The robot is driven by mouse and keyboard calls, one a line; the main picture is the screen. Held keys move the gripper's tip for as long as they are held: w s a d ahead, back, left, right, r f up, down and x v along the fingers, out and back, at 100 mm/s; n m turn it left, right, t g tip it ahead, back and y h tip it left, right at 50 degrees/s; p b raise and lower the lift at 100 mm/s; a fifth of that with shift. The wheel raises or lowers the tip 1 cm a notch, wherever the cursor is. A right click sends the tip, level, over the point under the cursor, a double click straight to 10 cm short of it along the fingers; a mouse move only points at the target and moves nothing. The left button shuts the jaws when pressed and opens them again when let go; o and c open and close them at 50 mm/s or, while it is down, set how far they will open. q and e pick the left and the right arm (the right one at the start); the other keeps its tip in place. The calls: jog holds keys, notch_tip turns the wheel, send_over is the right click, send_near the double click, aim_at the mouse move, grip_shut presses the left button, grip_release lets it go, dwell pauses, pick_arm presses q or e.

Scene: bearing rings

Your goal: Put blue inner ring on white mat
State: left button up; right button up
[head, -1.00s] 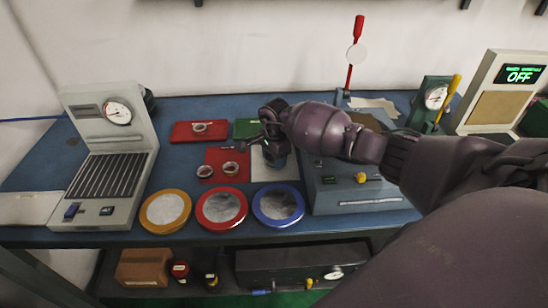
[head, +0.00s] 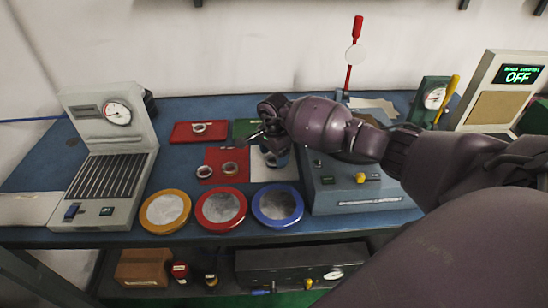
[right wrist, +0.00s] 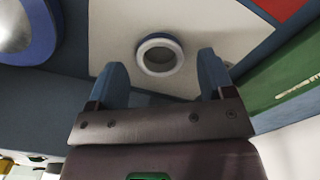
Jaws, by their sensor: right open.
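The white mat also shows in the head view (head: 262,177), partly hidden by my right gripper (head: 268,138). In the right wrist view the right gripper (right wrist: 161,72) is open. Its two blue fingers are spread on either side of the ring's line, apart from it, and nothing is between them. My left gripper is in neither view.
Two small rings (head: 230,168) lie on the red mat (head: 213,156) left of the white mat. Another ring sits on a red tray (head: 182,133) behind. Yellow, red and blue round dishes (head: 278,205) line the front. A grey machine (head: 330,195) stands close right.

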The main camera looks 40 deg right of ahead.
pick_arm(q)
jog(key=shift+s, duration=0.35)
pick_arm(e)
notch_tip(320, 180, up, 11)
jog(key=shift+f, duration=0.2)
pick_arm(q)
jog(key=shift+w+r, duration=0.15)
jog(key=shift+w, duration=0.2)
